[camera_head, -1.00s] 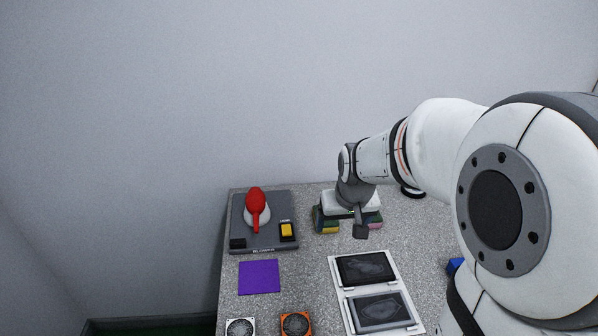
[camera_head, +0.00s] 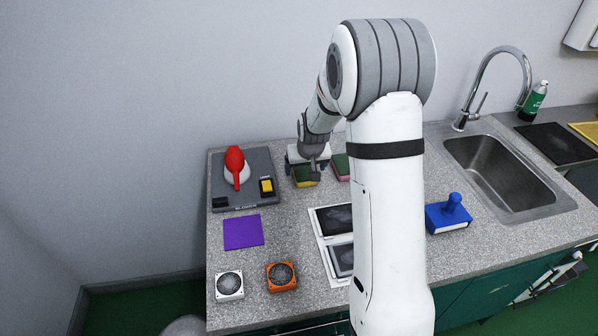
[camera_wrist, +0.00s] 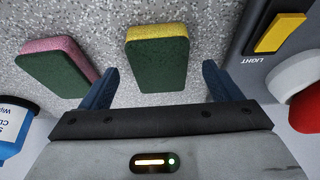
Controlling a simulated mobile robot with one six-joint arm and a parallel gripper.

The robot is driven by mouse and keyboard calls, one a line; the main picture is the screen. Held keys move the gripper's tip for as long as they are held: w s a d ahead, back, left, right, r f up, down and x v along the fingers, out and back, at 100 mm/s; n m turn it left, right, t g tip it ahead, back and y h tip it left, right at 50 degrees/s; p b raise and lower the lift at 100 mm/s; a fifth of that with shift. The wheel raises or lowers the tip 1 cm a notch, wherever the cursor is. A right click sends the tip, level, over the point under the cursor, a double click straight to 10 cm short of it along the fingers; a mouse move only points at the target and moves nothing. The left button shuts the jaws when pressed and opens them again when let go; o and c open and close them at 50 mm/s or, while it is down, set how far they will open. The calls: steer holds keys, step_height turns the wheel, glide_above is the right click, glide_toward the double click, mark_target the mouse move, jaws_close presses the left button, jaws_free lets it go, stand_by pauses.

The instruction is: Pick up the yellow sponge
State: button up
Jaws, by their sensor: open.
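The yellow sponge (camera_wrist: 158,60) has a dark green scouring face and a yellow edge. In the wrist view it lies on the speckled counter, just beyond and between my two blue fingers. My gripper (camera_wrist: 160,85) is open and empty, with one finger to each side of the sponge's near end. In the head view the sponge (camera_head: 306,178) shows partly below my gripper (camera_head: 308,165), at the back of the counter. A pink sponge (camera_wrist: 60,66) with a green face lies to its left in the wrist view, and right of it in the head view (camera_head: 341,168).
A grey blower station (camera_head: 243,195) with a red blower (camera_head: 235,165) and yellow switch stands left. A purple mat (camera_head: 243,232), a white fan (camera_head: 229,285) and an orange fan (camera_head: 281,276) lie nearer. A blue-handled block (camera_head: 449,215) and a sink (camera_head: 500,175) are right.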

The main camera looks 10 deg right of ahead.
mark_target(304, 173)
steer(key=shift+x, duration=1.4)
steer(key=shift+r, duration=0.1)
steer(key=shift+c, duration=0.2)
steer(key=c, duration=1)
